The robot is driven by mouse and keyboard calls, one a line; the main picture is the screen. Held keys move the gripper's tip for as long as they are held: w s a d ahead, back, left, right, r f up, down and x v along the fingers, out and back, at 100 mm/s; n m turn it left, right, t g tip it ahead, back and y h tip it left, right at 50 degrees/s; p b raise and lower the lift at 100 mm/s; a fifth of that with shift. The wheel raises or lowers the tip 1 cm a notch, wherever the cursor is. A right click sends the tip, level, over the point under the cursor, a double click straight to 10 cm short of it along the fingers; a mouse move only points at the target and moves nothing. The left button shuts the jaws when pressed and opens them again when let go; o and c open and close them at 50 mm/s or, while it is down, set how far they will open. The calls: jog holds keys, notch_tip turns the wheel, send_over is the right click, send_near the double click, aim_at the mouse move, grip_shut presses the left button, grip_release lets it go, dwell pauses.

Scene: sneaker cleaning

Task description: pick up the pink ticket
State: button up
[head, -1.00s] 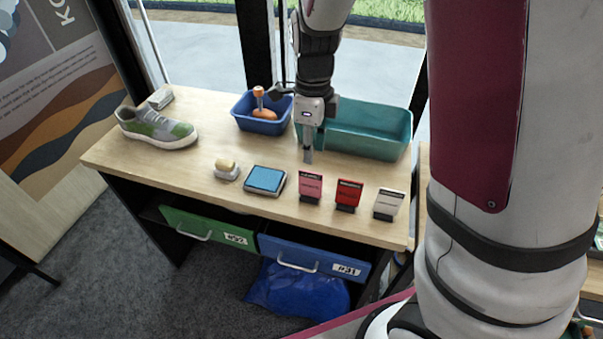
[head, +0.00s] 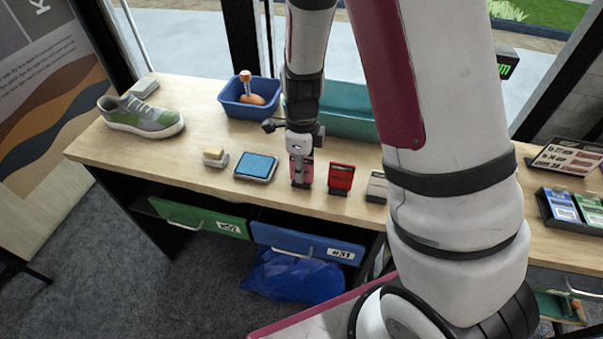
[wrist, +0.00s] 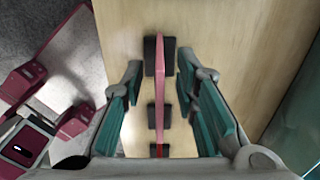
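The pink ticket (head: 308,171) stands upright in a black holder near the table's front edge, partly hidden behind my gripper in the head view. My gripper (wrist: 160,82) is open, with one finger on each side of the ticket and a visible gap on both sides. In the head view my gripper (head: 301,158) points down over the ticket.
A red ticket (head: 341,178) and a white ticket (head: 377,187) stand just right of the pink one. A blue pad (head: 256,166) and a yellow-topped block (head: 215,157) lie to the left. Blue (head: 232,106) and teal (head: 345,124) bins stand behind; a sneaker (head: 142,117) is far left.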

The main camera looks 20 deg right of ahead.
grip_shut()
jog(key=shift+r, duration=0.15)
jog(key=shift+r, duration=0.25)
notch_tip(320, 180, up, 3)
jog(key=shift+s, duration=0.15)
jog(key=s+d+r+p, duration=0.1)
jog(key=s+p, duration=0.4)
jog(key=s, duration=1)
jog(key=shift+s+d+r+p, duration=0.15)
jog(key=shift+s+d+p, duration=0.2)
jog(key=shift+d+p, duration=0.05)
